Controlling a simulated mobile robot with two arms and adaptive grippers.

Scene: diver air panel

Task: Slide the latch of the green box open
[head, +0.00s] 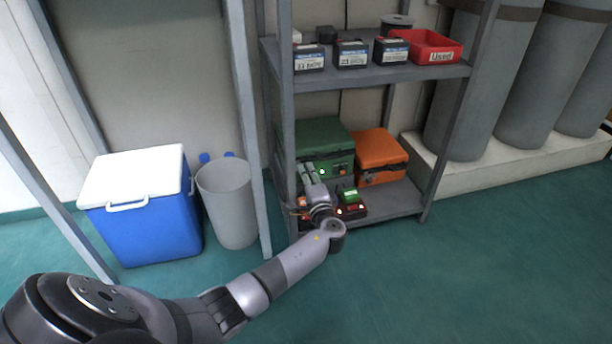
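The green box (325,136) stands on the lower shelf of the grey rack, its lid down. My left arm reaches in from the lower left, and my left gripper (310,173) is in front of the left part of the green box's front face. The gripper and wrist hide that part of the face, so I cannot make out the latch or whether the fingers touch it. The fingers are too small to tell whether they are open or shut. My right gripper is not in view.
An orange box (380,156) stands right of the green box. A charger-like device (349,208) with small lights sits in front of them. Labelled batteries (352,54) and a red bin (432,46) are above. A blue cooler (150,215) and grey bin (228,203) stand left.

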